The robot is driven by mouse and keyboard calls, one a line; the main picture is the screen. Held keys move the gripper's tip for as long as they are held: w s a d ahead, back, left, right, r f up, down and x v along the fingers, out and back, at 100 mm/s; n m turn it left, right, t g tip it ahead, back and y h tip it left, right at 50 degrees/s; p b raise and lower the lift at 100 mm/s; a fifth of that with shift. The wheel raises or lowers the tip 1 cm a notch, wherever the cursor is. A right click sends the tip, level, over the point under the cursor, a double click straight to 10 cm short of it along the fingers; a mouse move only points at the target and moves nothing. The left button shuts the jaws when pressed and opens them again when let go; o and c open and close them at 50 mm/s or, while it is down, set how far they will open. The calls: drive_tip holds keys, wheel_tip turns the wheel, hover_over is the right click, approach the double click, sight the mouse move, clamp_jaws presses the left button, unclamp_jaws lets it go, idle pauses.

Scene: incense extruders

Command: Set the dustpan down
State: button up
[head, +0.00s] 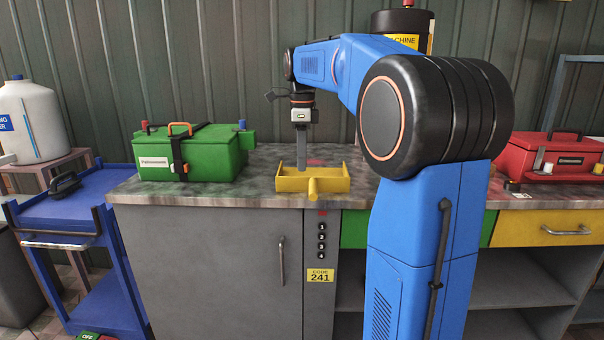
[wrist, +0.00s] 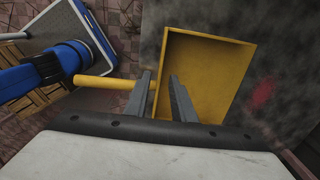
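The yellow dustpan (head: 290,183) is at the front of the grey countertop, its handle (head: 313,190) pointing out past the front edge. It looks level; I cannot tell whether it rests on the top or hangs just above it. In the wrist view the dustpan (wrist: 210,75) lies to the right and its handle (wrist: 105,82) to the left. My gripper (head: 301,160) points down over the dustpan. In the wrist view its fingers (wrist: 160,76) are apart, on either side of the handle-side wall. Whether they press on the wall is unclear.
A green toolbox (head: 200,155) stands left on the countertop (head: 240,193), and a red box (head: 555,160) stands far right. A black machine (head: 403,22) rises behind my arm. A blue cart (head: 65,200) stands left of the cabinet. Bare countertop lies around the dustpan.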

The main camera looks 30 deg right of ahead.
wheel_tip(320, 180, up, 6)
idle(0.4)
idle(0.4)
